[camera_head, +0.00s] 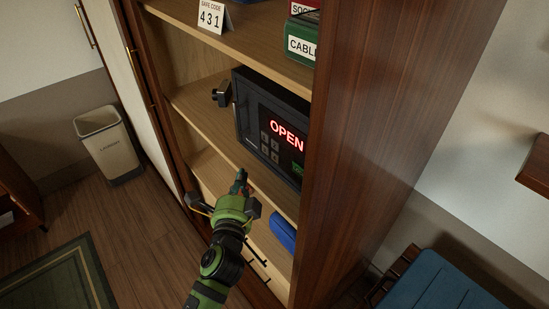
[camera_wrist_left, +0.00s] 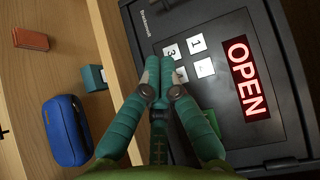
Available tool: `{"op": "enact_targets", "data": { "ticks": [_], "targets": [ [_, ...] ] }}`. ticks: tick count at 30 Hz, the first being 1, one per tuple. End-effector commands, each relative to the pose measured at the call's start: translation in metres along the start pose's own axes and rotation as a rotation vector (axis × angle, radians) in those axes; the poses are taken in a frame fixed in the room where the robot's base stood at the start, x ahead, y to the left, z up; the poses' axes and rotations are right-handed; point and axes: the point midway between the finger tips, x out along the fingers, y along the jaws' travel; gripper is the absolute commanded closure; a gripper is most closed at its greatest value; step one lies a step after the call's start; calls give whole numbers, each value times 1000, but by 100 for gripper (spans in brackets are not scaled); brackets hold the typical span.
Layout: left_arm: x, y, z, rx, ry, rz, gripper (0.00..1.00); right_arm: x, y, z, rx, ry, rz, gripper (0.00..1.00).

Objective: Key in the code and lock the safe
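The dark safe (camera_head: 243,108) sits on a wooden cabinet shelf, its red display (camera_head: 286,135) reading OPEN. Below the display are several pale number keys (camera_head: 266,139) and a green key (camera_head: 298,169). The display (camera_wrist_left: 244,65) and keys marked 1 (camera_wrist_left: 197,44) and 3 (camera_wrist_left: 172,51) also show in the left wrist view. My right gripper is not in view.
The cabinet's side panel (camera_head: 345,130) hides the safe's right end. A black fitting (camera_head: 222,95) sticks out by its left edge. A blue pouch (camera_wrist_left: 66,130), a red box (camera_wrist_left: 30,39) and a teal box (camera_wrist_left: 94,78) lie on the shelf below. A bin (camera_head: 108,145) stands left.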

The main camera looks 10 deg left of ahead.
Motion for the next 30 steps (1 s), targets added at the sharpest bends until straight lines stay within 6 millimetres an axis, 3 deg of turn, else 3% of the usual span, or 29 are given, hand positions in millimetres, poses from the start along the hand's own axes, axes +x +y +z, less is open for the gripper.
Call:
{"op": "enact_targets", "data": {
  "ticks": [15, 30],
  "targets": [
    [45, 1, -47, -2, 1, -1, 100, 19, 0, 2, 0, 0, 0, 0],
    [49, 0, -51, 0, 1, 0, 100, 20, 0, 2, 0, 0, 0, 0]
  ]
}}
